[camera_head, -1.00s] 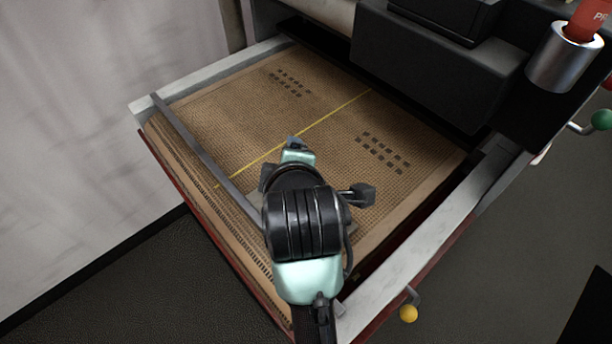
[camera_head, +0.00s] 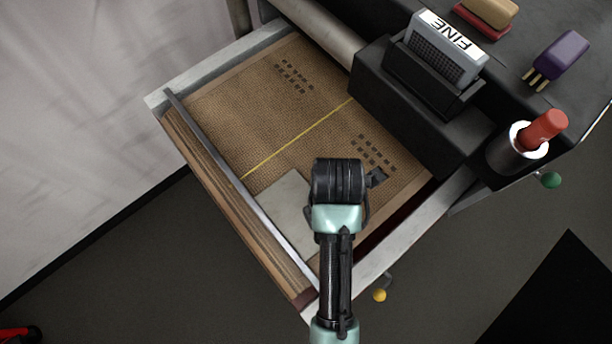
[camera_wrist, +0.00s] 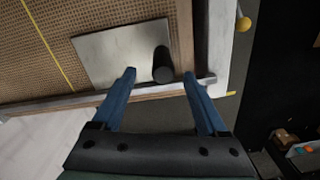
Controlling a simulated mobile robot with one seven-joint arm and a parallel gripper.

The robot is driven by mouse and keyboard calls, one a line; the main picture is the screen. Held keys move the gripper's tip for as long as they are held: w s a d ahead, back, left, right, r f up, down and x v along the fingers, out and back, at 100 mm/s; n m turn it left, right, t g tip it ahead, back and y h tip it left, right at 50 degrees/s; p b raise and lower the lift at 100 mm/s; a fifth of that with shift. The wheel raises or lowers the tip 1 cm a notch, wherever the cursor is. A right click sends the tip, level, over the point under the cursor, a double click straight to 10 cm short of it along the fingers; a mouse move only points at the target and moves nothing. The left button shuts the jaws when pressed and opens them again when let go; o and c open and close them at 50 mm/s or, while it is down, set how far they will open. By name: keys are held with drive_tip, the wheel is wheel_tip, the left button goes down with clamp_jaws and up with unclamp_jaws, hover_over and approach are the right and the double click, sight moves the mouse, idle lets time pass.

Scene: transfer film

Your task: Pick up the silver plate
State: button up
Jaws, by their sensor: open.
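The silver plate (camera_head: 288,207) is a flat square sheet on the woven bed at its near corner, partly hidden by my arm in the head view. The wrist view shows more of the plate (camera_wrist: 115,52), with a black cylindrical knob (camera_wrist: 161,60) standing at its lower right part. My gripper (camera_wrist: 159,74) is open, with its two blue fingers apart. In the picture the knob lies between the fingertips and a little beyond them. I see no contact, and the depth between them is hard to judge. The fingers are hidden in the head view.
The bed (camera_head: 245,105) has a yellow line, dark hole patterns and a metal bar (camera_head: 215,160) along its left edge. A black housing with a grey block marked FINE (camera_head: 447,47) stands at the upper right. A metal cup (camera_head: 517,148) holds a red-handled item.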

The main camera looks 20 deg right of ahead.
drive_tip(key=f, duration=0.5)
drive_tip(key=shift+s+a+f+p, duration=0.15)
drive_tip(key=shift+s+f+p, duration=0.05)
drive_tip(key=shift+f+p, duration=0.1)
drive_tip(key=f, duration=0.2)
drive_tip(key=f+p, duration=0.1)
drive_tip(key=shift+s+a+f, duration=0.2)
drive_tip(key=shift+a+f, duration=0.1)
drive_tip(key=shift+f, duration=0.05)
drive_tip(key=shift+w+f, duration=0.1)
drive_tip(key=shift+f, duration=0.55)
drive_tip(key=shift+c, duration=0.3)
clamp_jaws()
drive_tip(key=shift+r, duration=0.1)
